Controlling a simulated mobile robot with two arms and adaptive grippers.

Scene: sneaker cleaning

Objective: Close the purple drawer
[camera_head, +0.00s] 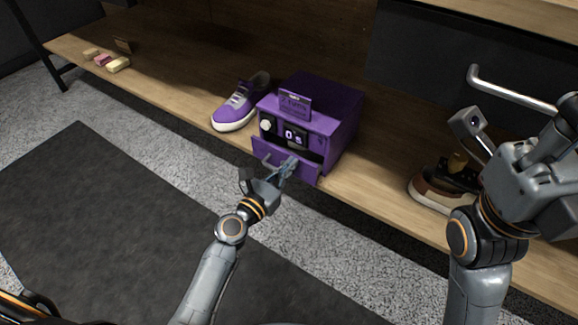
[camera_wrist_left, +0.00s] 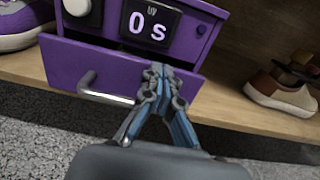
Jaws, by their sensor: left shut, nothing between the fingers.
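The purple box (camera_head: 343,118) stands on the wooden shelf with a "0 s" display on its front. Its purple drawer (camera_head: 266,152) sits low on the front and is partly pulled out, with a dark gap behind its front panel. In the left wrist view the drawer front (camera_wrist_left: 72,62) carries a metal bar handle (camera_wrist_left: 103,92). My left gripper (camera_head: 290,165) is shut and empty, in front of the drawer. In the left wrist view its fingertips (camera_wrist_left: 158,72) overlap the drawer front, right of the handle; contact is unclear. My right arm is at the right, its fingers not clear.
A purple sneaker (camera_head: 238,106) stands left of the box. A brown and white shoe (camera_head: 428,194) stands to the right, partly behind my right arm. Small blocks (camera_head: 118,65) lie at the far left of the shelf (camera_head: 160,85). A metal bar (camera_head: 515,88) shows at upper right.

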